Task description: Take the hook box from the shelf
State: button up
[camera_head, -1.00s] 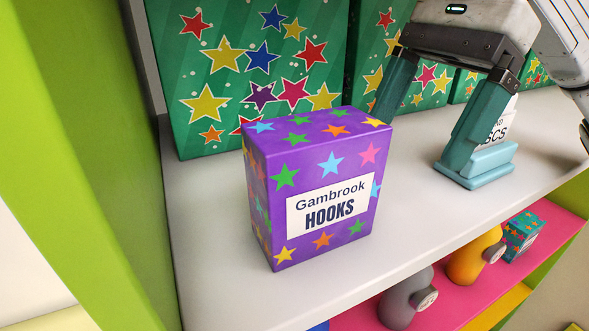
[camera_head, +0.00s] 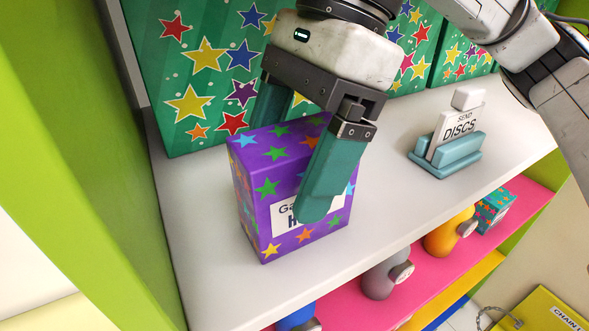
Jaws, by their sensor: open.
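The hook box (camera_head: 265,196) is a purple carton with coloured stars and a white label, partly covered, that reads HOOKS in the earlier frame. It stands upright on the white shelf (camera_head: 390,185), near its left end. My gripper (camera_head: 290,165) is open around the upper part of the box. One teal finger is in front of the label side, and the other is at the back side, partly hidden by the box. I cannot tell whether either finger touches the box.
Large green star-patterned boxes (camera_head: 205,75) stand behind. A card holder with a DISCS card (camera_head: 458,130) stands to the right. A green side panel (camera_head: 85,150) rises at the left.

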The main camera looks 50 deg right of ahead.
jog(key=shift+f, duration=0.4)
jog(key=shift+f+b, duration=0.25)
jog(key=shift+b, duration=0.35)
dwell(0.3)
jog(key=c, duration=1.1)
jog(key=shift+c, duration=0.2)
jog(key=shift+r+p, duration=0.4)
jog(key=shift+p, duration=0.35)
jog(key=shift+a+r, duration=0.1)
